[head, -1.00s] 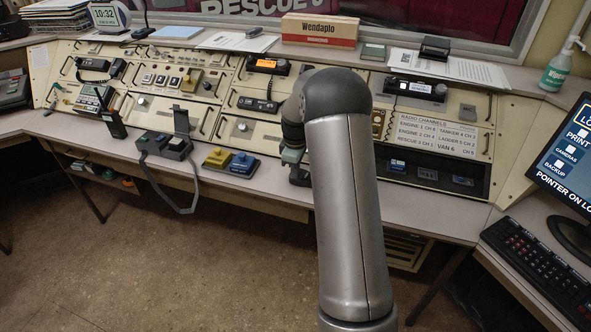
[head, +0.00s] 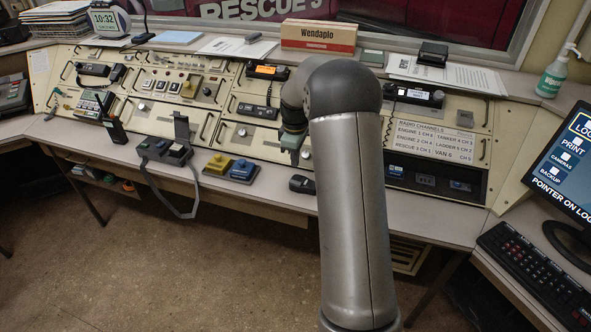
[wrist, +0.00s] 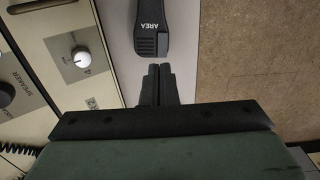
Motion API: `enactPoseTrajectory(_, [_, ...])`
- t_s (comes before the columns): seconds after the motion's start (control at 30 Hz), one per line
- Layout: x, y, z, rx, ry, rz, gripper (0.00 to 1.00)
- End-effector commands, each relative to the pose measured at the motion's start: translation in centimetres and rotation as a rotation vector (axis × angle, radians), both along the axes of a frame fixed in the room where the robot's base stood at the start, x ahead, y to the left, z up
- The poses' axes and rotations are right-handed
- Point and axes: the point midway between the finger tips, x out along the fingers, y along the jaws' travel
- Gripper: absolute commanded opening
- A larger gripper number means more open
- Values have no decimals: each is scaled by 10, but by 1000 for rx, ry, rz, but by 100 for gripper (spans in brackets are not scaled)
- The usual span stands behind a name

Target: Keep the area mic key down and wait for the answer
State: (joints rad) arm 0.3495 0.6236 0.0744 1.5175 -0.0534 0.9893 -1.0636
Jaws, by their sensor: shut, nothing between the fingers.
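The area mic (wrist: 151,22), a black piece marked AREA with a ridged grey key (wrist: 162,45) at its near end, lies on the pale desk strip in the wrist view. In the head view the black mic (head: 302,184) lies on the desk's front part, partly beside my arm. My gripper (wrist: 157,72) is shut and empty, its fingertips just short of the mic's key end in the picture. No contact with the key shows. In the head view my gripper (head: 295,156) is behind the mic, toward the console panel, with its tips hard to make out.
A grey unit with a strap (head: 165,151) is further left. The panel (head: 245,134) with knobs and handles rises behind. The desk's front edge is close to the mic.

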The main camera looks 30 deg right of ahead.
Motion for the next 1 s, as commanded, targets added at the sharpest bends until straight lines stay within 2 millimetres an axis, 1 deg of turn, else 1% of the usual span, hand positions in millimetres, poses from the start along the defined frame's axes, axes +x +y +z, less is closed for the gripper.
enactPoseTrajectory(0.03, [1, 0, 13, -2, -6, 0, 0])
enactPoseTrajectory(0.1, [1, 0, 27, -1, -5, 0, 0])
enactPoseTrajectory(0.2, [1, 0, 44, -1, -5, 1, 0])
enactPoseTrajectory(0.33, [1, 0, 58, 0, -4, 1, 0])
enactPoseTrajectory(0.5, [1, 1, 64, 0, -3, 1, 0])
enactPoseTrajectory(1.0, [1, 1, 65, 0, -4, 1, 0])
